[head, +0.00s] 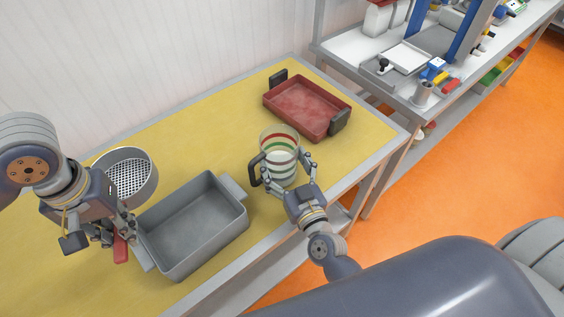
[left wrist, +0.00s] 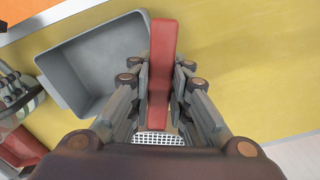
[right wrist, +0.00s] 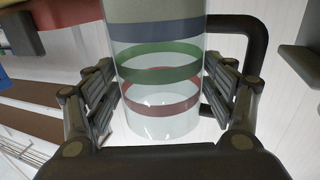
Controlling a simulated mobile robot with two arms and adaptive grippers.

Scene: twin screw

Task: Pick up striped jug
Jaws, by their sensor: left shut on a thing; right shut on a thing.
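The striped jug (head: 280,158) is clear with red, green and blue bands and a dark handle on its left in the head view. It looks upright over the yellow table's right part; I cannot tell whether its base touches the table. My right gripper (head: 284,173) is shut around its body, and the right wrist view shows the jug (right wrist: 160,85) between the fingers. My left gripper (head: 117,238) is shut on the red handle (left wrist: 161,75) of a round metal strainer (head: 130,178), left of the grey bin. The strainer's mesh is partly hidden in the left wrist view.
A grey open bin (head: 243,222) stands between my grippers and looks empty. A red tray (head: 306,106) with dark handles lies behind the jug. Yellow tabletop (head: 200,130) is clear behind the bin. A cluttered workbench (head: 345,47) stands at back right.

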